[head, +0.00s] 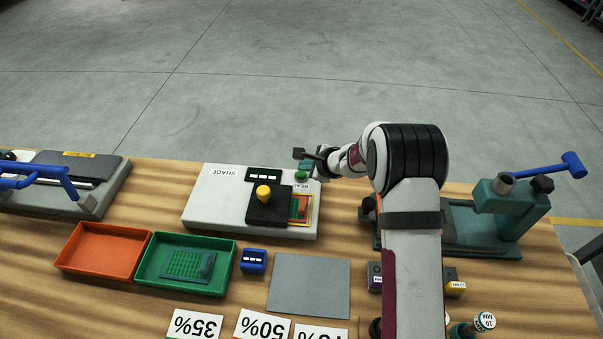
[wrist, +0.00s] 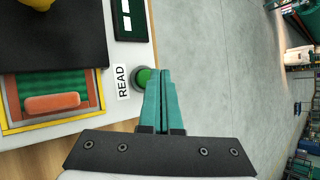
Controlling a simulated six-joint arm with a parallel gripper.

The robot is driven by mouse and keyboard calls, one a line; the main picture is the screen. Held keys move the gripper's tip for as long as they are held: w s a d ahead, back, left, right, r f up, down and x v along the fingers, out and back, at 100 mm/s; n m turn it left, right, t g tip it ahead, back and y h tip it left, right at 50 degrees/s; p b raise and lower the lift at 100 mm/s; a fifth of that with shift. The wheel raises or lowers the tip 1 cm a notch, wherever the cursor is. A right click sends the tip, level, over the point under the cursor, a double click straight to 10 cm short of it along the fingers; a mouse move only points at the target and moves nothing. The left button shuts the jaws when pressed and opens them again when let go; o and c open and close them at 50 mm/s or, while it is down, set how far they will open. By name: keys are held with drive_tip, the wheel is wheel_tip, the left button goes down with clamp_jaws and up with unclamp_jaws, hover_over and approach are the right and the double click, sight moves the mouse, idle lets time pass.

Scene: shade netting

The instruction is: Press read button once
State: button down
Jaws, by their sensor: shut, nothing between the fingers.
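The white shade meter (head: 222,208) stands on the bench, with a small dark display (head: 263,175) on its top. Its round green READ button (head: 301,175) is at the far right corner. In the wrist view the button (wrist: 141,79) sits beside the READ label (wrist: 121,82), partly hidden by my fingers. My gripper (head: 309,165) is at that corner, its teal fingers (wrist: 159,72) shut and empty. The fingertips overlap the button's right side in the wrist view; I cannot tell whether they touch it.
A black block with a yellow knob (head: 263,192) sits on the meter beside a framed green netting sample (head: 300,207). Orange (head: 77,264) and green (head: 145,270) trays, a blue counter (head: 253,261) and a grey plate (head: 309,286) lie in front. A teal press (head: 505,212) stands right.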

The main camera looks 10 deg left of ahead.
sight(305, 176)
drive_tip(key=shift+f, duration=0.1)
drive_tip(key=shift+f, duration=0.35)
drive_tip(key=shift+f, duration=0.5)
idle(0.8)
drive_tip(key=shift+r, duration=0.9)
drive_tip(key=shift+r, duration=2.5)
